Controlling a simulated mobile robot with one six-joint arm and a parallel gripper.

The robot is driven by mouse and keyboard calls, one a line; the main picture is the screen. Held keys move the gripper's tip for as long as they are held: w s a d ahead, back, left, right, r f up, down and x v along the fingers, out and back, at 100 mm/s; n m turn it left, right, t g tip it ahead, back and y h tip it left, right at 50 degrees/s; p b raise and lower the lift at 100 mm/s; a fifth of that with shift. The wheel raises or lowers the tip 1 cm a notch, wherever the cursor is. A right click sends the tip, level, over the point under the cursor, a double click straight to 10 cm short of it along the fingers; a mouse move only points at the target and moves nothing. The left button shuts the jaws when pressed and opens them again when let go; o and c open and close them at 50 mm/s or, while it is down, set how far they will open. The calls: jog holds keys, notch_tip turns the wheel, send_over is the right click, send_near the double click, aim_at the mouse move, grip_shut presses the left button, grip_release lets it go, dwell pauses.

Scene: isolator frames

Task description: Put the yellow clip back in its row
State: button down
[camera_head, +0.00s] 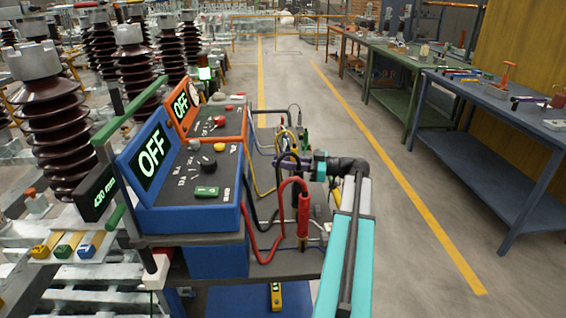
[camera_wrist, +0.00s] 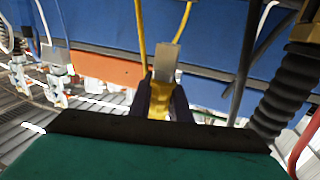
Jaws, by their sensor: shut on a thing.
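In the wrist view, my gripper (camera_wrist: 161,108) is shut on the yellow clip (camera_wrist: 158,97), which sits between the dark jaws with a pale metal tip pointing away. A thin yellow cable rises beside it. In the head view, my gripper (camera_head: 283,160) is at the right side of the instrument boxes, above the shelf. The clip itself cannot be made out there. A yellow cable (camera_head: 258,187) loops down near the gripper. A red clip (camera_head: 303,210) stands upright nearer the camera, with a red cable. My arm hides part of the area behind it.
A blue box (camera_head: 220,219) and an orange box (camera_head: 235,117), both showing OFF, stand left of my gripper. Black and red cables hang close to it. Yellow, green and blue blocks (camera_head: 68,244) lie at the left. Open floor (camera_head: 385,230) and workbenches (camera_head: 530,118) are to the right.

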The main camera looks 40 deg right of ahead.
jog(key=shift+f+b, duration=0.85)
jog(key=shift+f, duration=0.35)
jog(key=shift+b, duration=1.45)
dwell(1.6)
jog(key=shift+f+b, duration=1.4)
jog(key=shift+b, duration=0.05)
dwell(0.5)
jog(key=c, duration=1.6)
grip_release()
jog(key=shift+o, duration=0.2)
jog(key=shift+s+f, duration=0.1)
jog(key=v, duration=1.3)
jog(key=shift+s+d+r, duration=0.2)
jog(key=shift+s, duration=0.1)
